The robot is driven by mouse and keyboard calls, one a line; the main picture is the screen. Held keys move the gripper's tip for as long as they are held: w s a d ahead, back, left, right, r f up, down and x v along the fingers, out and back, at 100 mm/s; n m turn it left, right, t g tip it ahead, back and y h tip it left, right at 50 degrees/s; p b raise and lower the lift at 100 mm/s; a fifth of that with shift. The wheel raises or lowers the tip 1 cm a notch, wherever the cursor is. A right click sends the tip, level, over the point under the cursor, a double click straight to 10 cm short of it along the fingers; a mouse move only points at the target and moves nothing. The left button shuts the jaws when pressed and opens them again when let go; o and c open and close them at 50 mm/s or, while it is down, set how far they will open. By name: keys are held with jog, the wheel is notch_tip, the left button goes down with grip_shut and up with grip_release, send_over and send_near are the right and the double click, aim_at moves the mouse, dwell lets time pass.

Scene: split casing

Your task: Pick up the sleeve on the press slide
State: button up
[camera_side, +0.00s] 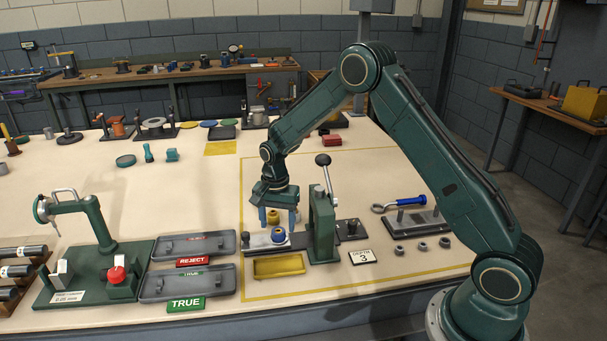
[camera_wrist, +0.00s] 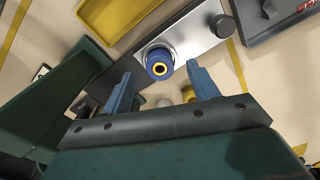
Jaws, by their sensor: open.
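The sleeve (camera_wrist: 160,66), a short blue cylinder with a yellow ring in its top, stands on the silver press slide (camera_wrist: 195,38). In the side view the sleeve (camera_side: 278,236) is upright on the slide (camera_side: 257,241), left of the green press (camera_side: 321,228). My gripper (camera_side: 278,218) is open, with its blue fingers pointing down, above and slightly behind the sleeve. In the wrist view my gripper (camera_wrist: 160,78) has a fingertip on either side of the sleeve's line, with nothing held. The sleeve appears just beyond the fingertips. Whether they overlap it in height cannot be told.
A yellow tray (camera_side: 279,266) lies in front of the slide. The press lever (camera_side: 328,177) rises close to the right of my gripper. A yellow-topped part (camera_side: 273,216) shows between the fingers in the side view. REJECT (camera_side: 193,246) and TRUE (camera_side: 187,284) trays lie left.

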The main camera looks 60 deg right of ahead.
aim_at(278, 231)
jog(key=shift+f, duration=1.35)
jog(key=c, duration=1.2)
jog(key=shift+r, duration=0.15)
notch_tip(278, 231, up, 20)
